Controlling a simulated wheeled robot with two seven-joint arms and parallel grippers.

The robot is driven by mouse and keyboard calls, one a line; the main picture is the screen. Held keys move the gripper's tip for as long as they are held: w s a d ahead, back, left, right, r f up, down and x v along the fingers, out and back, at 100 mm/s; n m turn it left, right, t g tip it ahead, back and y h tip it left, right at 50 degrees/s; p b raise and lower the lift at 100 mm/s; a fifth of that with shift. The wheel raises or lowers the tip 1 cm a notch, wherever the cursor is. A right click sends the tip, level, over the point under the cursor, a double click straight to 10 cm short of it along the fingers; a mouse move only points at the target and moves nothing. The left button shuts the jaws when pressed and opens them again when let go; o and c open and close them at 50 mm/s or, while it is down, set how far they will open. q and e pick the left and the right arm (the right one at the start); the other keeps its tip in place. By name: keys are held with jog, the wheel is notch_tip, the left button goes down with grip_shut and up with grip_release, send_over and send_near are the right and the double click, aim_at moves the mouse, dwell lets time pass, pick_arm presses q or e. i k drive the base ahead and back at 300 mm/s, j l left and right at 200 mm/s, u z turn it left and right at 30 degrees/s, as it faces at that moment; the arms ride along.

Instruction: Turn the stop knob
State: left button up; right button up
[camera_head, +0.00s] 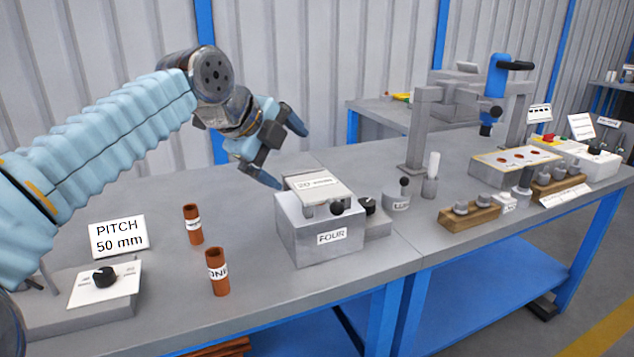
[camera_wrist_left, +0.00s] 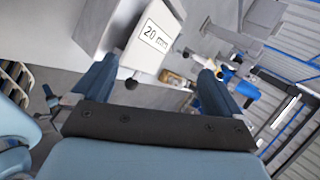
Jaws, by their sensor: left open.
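A grey box (camera_head: 320,232) labelled FOUR stands mid-table, with a plate marked 20 mm (camera_head: 313,185) on top. A black ball knob (camera_head: 337,208) sits at its front top edge, and a black dial knob (camera_head: 368,205) is beside it on the right. Another black dial knob (camera_head: 104,277) is on a white panel at left. I cannot tell which is the stop knob. My left gripper (camera_head: 281,150) is open and empty, above and behind the box, apart from it. In the left wrist view, the 20 mm label (camera_wrist_left: 156,37) shows between the fingers. My right gripper is out of view.
Two brown tubes (camera_head: 192,224) (camera_head: 217,272) stand left of the box, near a PITCH 50 mm sign (camera_head: 117,236). To the right are a grey cylinder with a knob (camera_head: 397,197), wooden blocks with pegs (camera_head: 469,214), and a grey frame (camera_head: 419,125). The table's back left is clear.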

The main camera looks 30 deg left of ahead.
aim_at(370, 204)
jog(key=k, duration=1)
